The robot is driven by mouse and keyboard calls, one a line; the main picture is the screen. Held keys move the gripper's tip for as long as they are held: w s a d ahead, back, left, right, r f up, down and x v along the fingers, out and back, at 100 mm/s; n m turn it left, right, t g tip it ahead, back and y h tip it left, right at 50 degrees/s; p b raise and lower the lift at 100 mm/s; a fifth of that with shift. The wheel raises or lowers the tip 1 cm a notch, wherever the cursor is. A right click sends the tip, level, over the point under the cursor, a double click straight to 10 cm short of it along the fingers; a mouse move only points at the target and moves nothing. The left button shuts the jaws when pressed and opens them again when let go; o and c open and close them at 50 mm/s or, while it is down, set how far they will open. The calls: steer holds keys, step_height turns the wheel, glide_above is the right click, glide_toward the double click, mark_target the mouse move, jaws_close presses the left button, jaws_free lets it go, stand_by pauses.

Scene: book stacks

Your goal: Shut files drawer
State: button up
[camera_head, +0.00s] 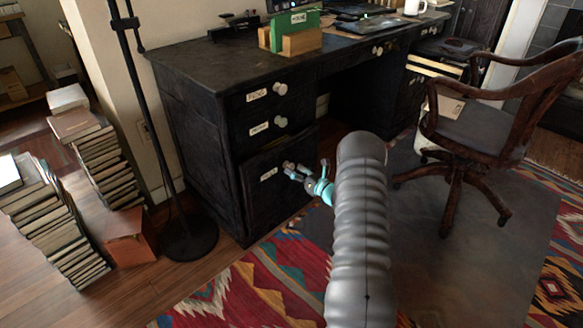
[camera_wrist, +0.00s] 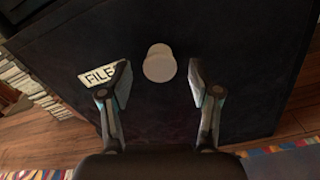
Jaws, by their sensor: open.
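The files drawer (camera_head: 262,195) is the large bottom drawer on the left side of the black desk (camera_head: 185,62). Its front seems to stand slightly out from the desk, though the gap is hard to judge. In the wrist view, the dark drawer front (camera_wrist: 240,45) fills most of the picture. It bears a white "FILE" label (camera_wrist: 97,76), partly hidden by a finger, and a round pale knob (camera_wrist: 159,64). My gripper (camera_head: 293,170) is open in front of the drawer. In the wrist view, its two fingers (camera_wrist: 160,78) stand either side of the knob, apart from it.
Two drawers with white knobs, the upper one (camera_head: 265,92) and the middle one (camera_head: 268,126), look shut. A wooden swivel chair (camera_head: 470,130) stands to the right. Book stacks (camera_head: 52,215) and a floor lamp base (camera_head: 190,240) stand to the left. A patterned rug (camera_head: 235,290) covers the floor in front.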

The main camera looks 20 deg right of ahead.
steer(key=shift+x, duration=1.4)
jaws_close()
